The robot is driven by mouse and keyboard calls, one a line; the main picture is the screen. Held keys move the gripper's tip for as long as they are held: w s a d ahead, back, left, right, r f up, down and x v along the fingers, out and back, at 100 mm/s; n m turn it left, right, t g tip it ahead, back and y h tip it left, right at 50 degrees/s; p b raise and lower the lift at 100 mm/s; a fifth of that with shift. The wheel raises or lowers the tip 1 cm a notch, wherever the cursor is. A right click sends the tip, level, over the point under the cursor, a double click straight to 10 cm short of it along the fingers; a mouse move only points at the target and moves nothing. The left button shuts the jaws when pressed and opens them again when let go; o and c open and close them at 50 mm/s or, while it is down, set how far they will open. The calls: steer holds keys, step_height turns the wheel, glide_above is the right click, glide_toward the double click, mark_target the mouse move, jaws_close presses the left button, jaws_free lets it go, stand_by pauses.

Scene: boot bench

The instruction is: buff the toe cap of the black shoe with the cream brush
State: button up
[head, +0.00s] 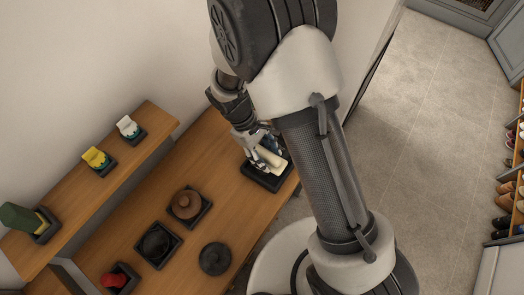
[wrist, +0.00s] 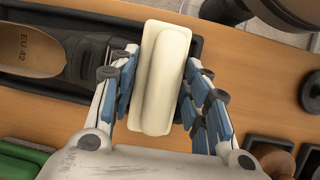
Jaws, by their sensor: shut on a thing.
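My gripper (wrist: 161,66) is shut on the cream brush (wrist: 158,105), with a blue-padded finger on each side of it. In the head view my gripper (head: 262,146) is low over the right end of the bench, with the cream brush (head: 270,158) in it. The black shoe (wrist: 88,55) lies in a black tray (wrist: 30,98), its opening and tan "EU 42" insole to the left. The brush lies across the shoe's right end in the wrist view and hides the toe cap. I cannot tell whether brush and shoe touch.
A raised shelf (head: 75,188) carries white, yellow and green items. A shoe rack stands far right.

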steer(key=shift+s+d, duration=0.6)
steer(key=shift+d, duration=0.1)
steer(key=shift+w+a, duration=1.3)
steer(key=shift+a, duration=0.25)
steer(key=shift+s+d+f, duration=0.1)
steer(key=shift+s+d, duration=1.2)
steer(key=shift+d, duration=0.25)
steer(key=shift+w+a+p, duration=0.3)
steer(key=shift+w+a, duration=1.05)
steer(key=shift+a, duration=0.25)
steer(key=shift+s+d, duration=1.35)
steer(key=shift+d, duration=0.25)
steer(key=shift+w+a, duration=1.3)
steer(key=shift+a, duration=0.3)
steer(key=shift+s+d+f, duration=0.1)
steer(key=shift+s+d, duration=1.35)
steer(key=shift+d, duration=0.2)
